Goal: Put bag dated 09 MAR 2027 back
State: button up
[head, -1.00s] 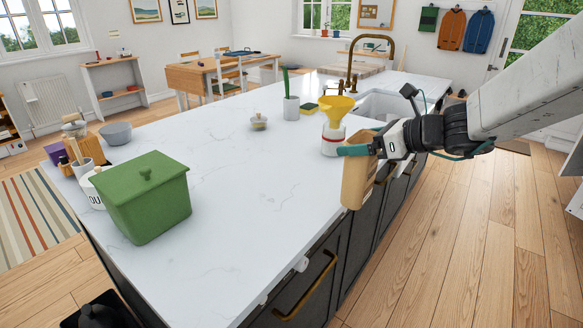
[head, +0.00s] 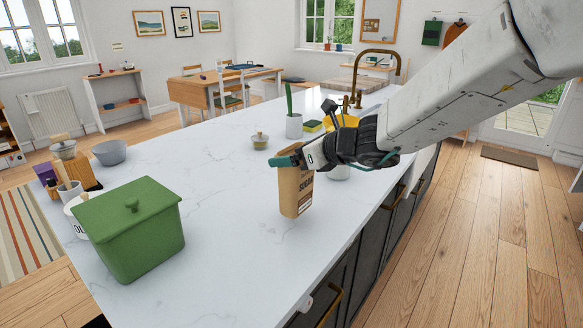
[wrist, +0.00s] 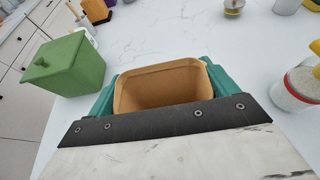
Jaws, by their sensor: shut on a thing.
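A brown paper bag (head: 296,192) labelled as sugar is upright in my gripper (head: 288,160), over the near right part of the white worktop. In the wrist view the bag (wrist: 162,84) shows its open top between the two green fingers of my gripper (wrist: 160,88), which is shut on it. Its date cannot be read in these frames. In the head view I cannot tell whether its base touches the worktop. No other bag is in sight.
A green lidded box (head: 130,228) stands at the left of the worktop (head: 220,250). A jar with a yellow funnel (head: 346,121) is partly hidden behind my gripper. A small lidded pot (head: 260,140) stands further back. The worktop between box and bag is clear.

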jog(key=shift+w+a, duration=0.1)
jog(key=shift+a, duration=0.15)
jog(key=shift+f, duration=1.9)
jog(key=o, duration=1.4)
jog(key=shift+c, duration=0.2)
